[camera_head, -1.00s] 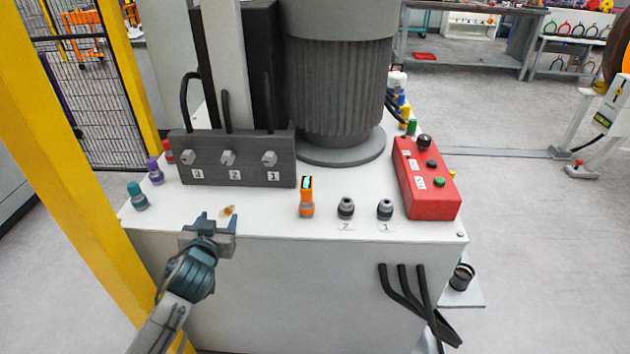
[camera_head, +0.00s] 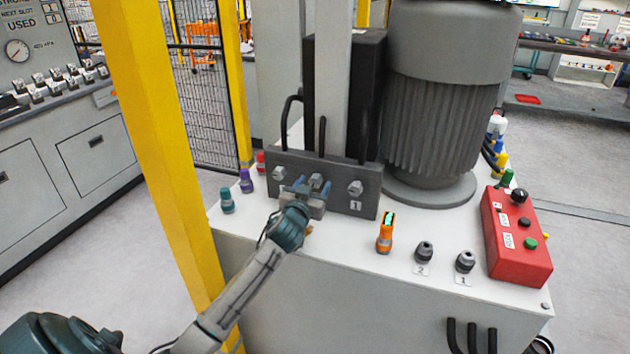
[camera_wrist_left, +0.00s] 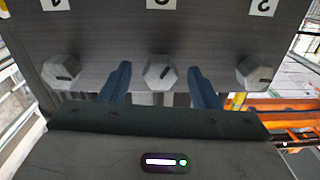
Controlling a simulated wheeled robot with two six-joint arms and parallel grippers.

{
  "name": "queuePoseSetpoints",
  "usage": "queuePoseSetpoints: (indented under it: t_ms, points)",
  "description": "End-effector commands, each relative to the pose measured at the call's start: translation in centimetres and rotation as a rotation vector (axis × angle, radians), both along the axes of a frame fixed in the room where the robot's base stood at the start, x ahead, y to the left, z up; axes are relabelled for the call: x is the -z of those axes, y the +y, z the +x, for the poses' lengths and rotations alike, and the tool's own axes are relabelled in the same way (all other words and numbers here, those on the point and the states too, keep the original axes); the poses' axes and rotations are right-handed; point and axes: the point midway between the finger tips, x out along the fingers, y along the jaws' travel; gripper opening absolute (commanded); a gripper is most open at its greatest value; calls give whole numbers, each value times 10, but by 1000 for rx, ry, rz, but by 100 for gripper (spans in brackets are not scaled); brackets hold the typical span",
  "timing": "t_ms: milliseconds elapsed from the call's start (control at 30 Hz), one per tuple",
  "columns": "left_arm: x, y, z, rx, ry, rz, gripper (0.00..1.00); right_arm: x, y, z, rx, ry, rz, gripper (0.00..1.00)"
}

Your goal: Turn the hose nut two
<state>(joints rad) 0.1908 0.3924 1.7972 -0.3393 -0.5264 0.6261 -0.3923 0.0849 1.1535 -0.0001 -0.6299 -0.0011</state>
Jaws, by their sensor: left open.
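The dark manifold block (camera_head: 366,206) stands on the white cabinet top with three grey hex nuts along its face. Nut two (camera_head: 316,180) is the middle one; its label is hidden behind my gripper in the head view. My left gripper (camera_head: 312,187) is open in front of nut two. In the left wrist view, nut two (camera_wrist_left: 160,73) shows between the spread fingers (camera_wrist_left: 159,69), with a gap on each side. It is not clear how far the fingertips reach past it. My right gripper is not in view.
Nut one (camera_head: 355,187) and nut three (camera_head: 279,173) flank nut two closely. Black hoses rise behind the block. An orange handheld device (camera_head: 385,235), two dark fittings and a red control box (camera_head: 515,240) stand to the right. A yellow post (camera_head: 160,150) stands left.

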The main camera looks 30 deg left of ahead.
Motion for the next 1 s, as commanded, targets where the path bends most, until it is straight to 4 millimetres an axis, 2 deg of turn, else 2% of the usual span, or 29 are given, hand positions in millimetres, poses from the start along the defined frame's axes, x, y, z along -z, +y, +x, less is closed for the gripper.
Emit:
queuePoseSetpoints:
  t_ms: [200,467,600,700,1000]
  points:
    - [0,4,15,0,0,-1,56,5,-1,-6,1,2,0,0]
    - [0,4,15,1,0,0,56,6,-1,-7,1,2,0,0]
    - [0,4,15,1,0,0,28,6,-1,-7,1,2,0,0]
    - [0,4,15,1,0,0,11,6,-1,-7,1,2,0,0]
    - [0,4,15,0,8,32,11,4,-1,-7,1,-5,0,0]
